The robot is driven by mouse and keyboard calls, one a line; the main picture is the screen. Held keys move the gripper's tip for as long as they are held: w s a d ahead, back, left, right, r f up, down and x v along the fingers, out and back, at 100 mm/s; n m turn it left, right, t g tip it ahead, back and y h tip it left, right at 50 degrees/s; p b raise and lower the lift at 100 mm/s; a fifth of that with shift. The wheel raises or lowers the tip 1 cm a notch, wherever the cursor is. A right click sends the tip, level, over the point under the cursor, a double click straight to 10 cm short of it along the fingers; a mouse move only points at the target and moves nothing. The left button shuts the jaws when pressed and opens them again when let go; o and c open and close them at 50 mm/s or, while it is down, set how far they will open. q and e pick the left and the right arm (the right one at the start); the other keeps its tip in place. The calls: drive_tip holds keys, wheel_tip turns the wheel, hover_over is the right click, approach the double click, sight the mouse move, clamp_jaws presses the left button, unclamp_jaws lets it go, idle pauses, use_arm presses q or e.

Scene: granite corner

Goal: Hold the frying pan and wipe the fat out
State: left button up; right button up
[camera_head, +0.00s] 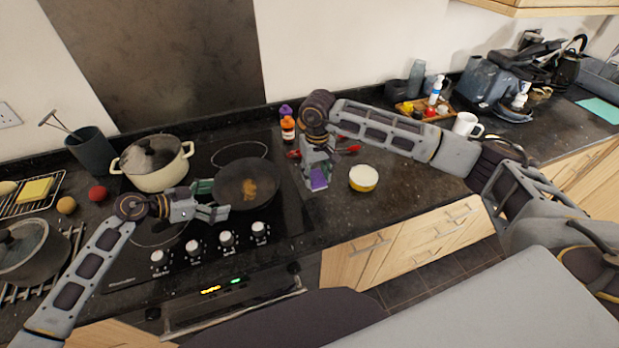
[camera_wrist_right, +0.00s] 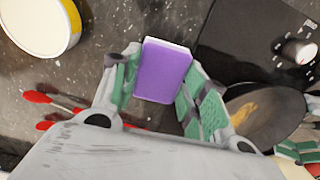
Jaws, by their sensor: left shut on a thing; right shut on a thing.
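The dark frying pan (camera_head: 240,192) sits on the hob, with a yellow-brown patch of fat (camera_head: 249,189) in it. My left gripper (camera_head: 208,200) is shut at the pan's left side, on its handle, which is mostly hidden by the fingers. My right gripper (camera_head: 318,177) is to the right of the pan, above the worktop beside the hob. It is shut on a purple sponge (camera_head: 319,180) with a pale edge. In the right wrist view the sponge (camera_wrist_right: 163,72) is between the green finger pads, apart from the pan (camera_wrist_right: 262,115).
A yellow and white round tub (camera_head: 363,178) stands right of my right gripper. Red-handled utensils (camera_head: 347,150) lie behind it. A cream lidded pot (camera_head: 154,163) stands on the hob behind my left gripper. Small bottles (camera_head: 288,128) stand at the back. The worktop right of the tub is clear.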

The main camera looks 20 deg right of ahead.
drive_tip(key=w+a+r+n, duration=0.15)
drive_tip(key=a+r, duration=0.25)
drive_tip(key=a, duration=0.6)
drive_tip(key=w+a+r+n, duration=0.1)
drive_tip(key=w+a+r, duration=0.25)
drive_tip(key=a, duration=0.65)
drive_tip(key=f, duration=0.1)
drive_tip(key=w+f+m, duration=0.1)
drive_tip(key=f+m, duration=0.1)
drive_tip(key=shift+w+d+f+m, duration=0.25)
drive_tip(key=shift+d+f, duration=0.1)
drive_tip(key=shift+d, duration=0.05)
